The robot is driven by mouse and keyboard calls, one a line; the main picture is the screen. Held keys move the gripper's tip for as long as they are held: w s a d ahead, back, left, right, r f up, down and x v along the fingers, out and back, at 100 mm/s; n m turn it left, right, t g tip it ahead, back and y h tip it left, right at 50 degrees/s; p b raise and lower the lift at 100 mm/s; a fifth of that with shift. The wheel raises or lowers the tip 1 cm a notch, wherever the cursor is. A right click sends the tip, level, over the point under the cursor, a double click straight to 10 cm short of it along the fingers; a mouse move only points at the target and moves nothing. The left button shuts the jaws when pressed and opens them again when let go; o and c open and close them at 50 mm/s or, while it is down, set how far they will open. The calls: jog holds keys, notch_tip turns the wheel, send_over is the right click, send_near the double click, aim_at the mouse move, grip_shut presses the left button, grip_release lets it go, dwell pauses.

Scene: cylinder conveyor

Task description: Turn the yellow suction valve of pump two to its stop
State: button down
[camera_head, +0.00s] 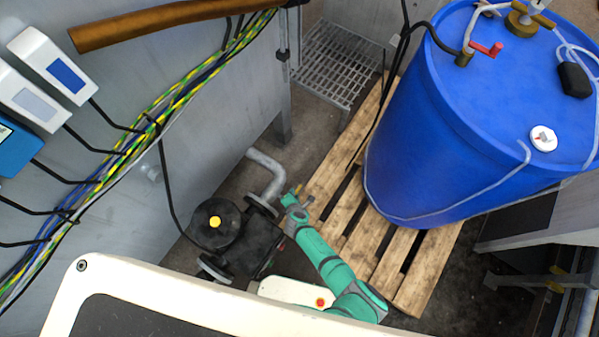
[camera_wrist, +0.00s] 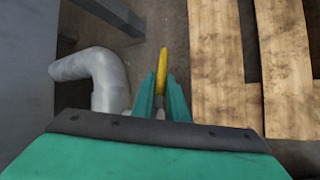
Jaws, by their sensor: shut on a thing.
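The yellow valve handle (camera_wrist: 162,68) shows in the wrist view as a narrow upright piece between my fingertips. My gripper (camera_wrist: 162,98) is green and shut on it. In the head view my gripper (camera_head: 294,194) is beside the black pump (camera_head: 240,238), close to the flange where a grey pipe (camera_head: 268,172) joins it. A small bit of yellow shows at the fingertips there. The valve body and the lower part of the handle are hidden by my fingers. I cannot read a pump number.
A wooden pallet (camera_head: 412,278) lies right of my gripper, with a large blue drum (camera_head: 470,130) on it. A grey tank wall (camera_head: 215,110) with cables stands at the left. A metal grating (camera_head: 338,62) is at the back.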

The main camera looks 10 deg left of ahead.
jog(key=shift+d, duration=0.1)
jog(key=c, duration=1.7)
grip_release()
jog(key=shift+c, duration=0.2)
